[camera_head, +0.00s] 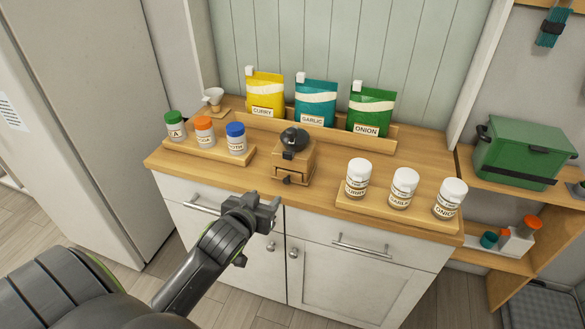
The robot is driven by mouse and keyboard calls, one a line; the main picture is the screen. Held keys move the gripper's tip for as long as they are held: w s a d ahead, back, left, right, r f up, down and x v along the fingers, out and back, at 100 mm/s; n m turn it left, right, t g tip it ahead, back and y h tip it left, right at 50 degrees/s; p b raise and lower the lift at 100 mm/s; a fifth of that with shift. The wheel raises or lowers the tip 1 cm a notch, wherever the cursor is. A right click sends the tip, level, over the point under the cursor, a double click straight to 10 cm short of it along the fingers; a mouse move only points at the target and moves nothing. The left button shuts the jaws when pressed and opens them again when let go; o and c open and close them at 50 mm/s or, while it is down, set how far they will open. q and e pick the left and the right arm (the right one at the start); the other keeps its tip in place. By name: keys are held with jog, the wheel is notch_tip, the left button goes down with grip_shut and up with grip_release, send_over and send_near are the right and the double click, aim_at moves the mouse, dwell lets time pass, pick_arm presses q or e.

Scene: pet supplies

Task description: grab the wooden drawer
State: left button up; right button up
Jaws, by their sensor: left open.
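A small wooden box (307,160) with a dark domed top (295,138) stands in the middle of the wooden counter. A wooden drawer (290,176) with a small dark knob sits low in its front and looks shut. My left gripper (268,211) is open and empty. In the picture it lies below and slightly left of the drawer, in front of the white cabinet, apart from the box. My right gripper is not in view.
Jars with green, orange and blue lids (205,131) stand left of the box. White-lidded jars (404,188) stand on a tray to its right. Spice bags (316,102) stand in a rack behind. A green bin (520,150) is far right. Metal handles (362,249) stick out below the counter.

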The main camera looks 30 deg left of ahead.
pick_arm(q)
jog(key=p, duration=0.2)
send_near(286, 181)
jog(key=w+a, duration=0.1)
jog(key=w, duration=0.3)
jog(key=shift+w+a+f, duration=0.35)
jog(key=shift+w+f, duration=0.4)
jog(key=shift+w, duration=0.1)
jog(key=shift+f+p+x, duration=0.25)
jog(key=shift+p+x, duration=0.25)
jog(key=shift+x, duration=1.4)
jog(key=shift+s+d, duration=0.1)
grip_shut()
